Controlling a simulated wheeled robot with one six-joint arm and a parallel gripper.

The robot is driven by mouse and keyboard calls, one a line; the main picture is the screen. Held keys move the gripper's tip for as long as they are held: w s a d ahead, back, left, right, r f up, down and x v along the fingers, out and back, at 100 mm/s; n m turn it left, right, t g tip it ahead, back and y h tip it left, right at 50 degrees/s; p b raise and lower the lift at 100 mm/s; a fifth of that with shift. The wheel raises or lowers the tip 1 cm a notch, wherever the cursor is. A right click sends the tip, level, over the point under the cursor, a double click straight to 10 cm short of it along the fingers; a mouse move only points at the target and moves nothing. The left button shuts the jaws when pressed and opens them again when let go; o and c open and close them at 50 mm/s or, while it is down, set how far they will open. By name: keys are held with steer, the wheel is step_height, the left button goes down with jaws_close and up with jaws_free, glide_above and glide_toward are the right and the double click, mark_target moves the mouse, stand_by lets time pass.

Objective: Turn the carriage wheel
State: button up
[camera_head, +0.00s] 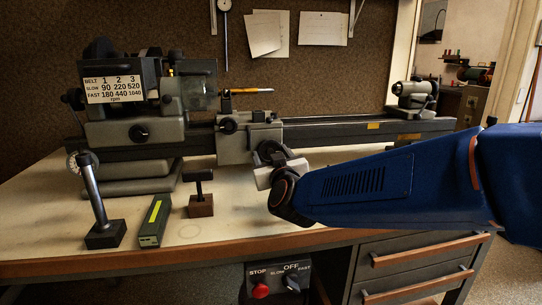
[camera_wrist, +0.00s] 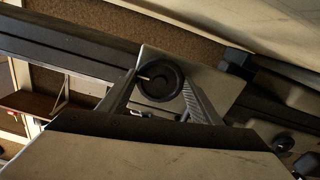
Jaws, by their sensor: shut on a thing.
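The carriage wheel (camera_wrist: 160,82) is a dark round handwheel with a small pale handle, on the front of the lathe's grey carriage (camera_head: 249,138). My gripper (camera_wrist: 159,92) has one finger on each side of the wheel and is shut on it in the wrist view. In the head view the wheel (camera_head: 267,149) shows just beyond my gripper (camera_head: 272,159), whose wrist and arm reach in from the right. Part of the wheel is hidden behind my gripper there.
The lathe bed (camera_head: 345,134) runs across the bench to the tailstock (camera_head: 413,101). A gauge stand (camera_head: 104,233), a green box (camera_head: 154,222) and a T-handled tool on a wooden block (camera_head: 200,206) stand at the front left. The bench front (camera_head: 250,226) is clear between them and my arm.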

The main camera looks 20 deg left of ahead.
steer(key=shift+o, duration=0.8)
steer(key=m, duration=0.4)
steer(key=shift+s+a+f+m, duration=0.1)
steer(key=shift+s+a+m, duration=0.15)
steer(key=shift+m, duration=0.05)
steer(key=o, duration=0.9)
steer(key=shift+s+a, duration=0.1)
steer(key=shift+a, duration=0.1)
steer(key=shift+d+r, duration=0.2)
